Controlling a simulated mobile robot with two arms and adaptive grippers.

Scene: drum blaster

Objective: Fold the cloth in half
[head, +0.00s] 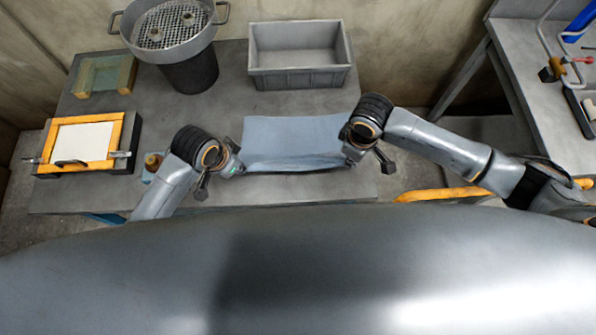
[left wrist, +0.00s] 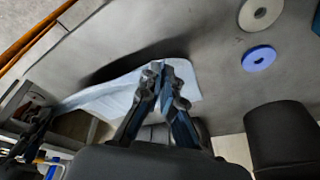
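A light blue cloth (head: 292,138) lies on the grey table between my two grippers. Its near edge looks raised and stretched between them, with shadow under it. My left gripper (head: 238,168) is at the near left corner. In the left wrist view its fingertips (left wrist: 157,68) come together on the cloth (left wrist: 112,95). My right gripper (head: 352,154) is at the near right corner and appears closed on it. It shows at the far left of the left wrist view (left wrist: 40,122), at the other end of the cloth's edge. Its fingertips are small and partly hidden by the wrist in the head view.
The grey table (head: 225,100) carries a grey bin (head: 300,80) behind the cloth, a pot with a mesh (head: 172,30) and an orange frame (head: 80,143) at left. A white ring (left wrist: 258,13) and a blue ring (left wrist: 259,58) show in the left wrist view.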

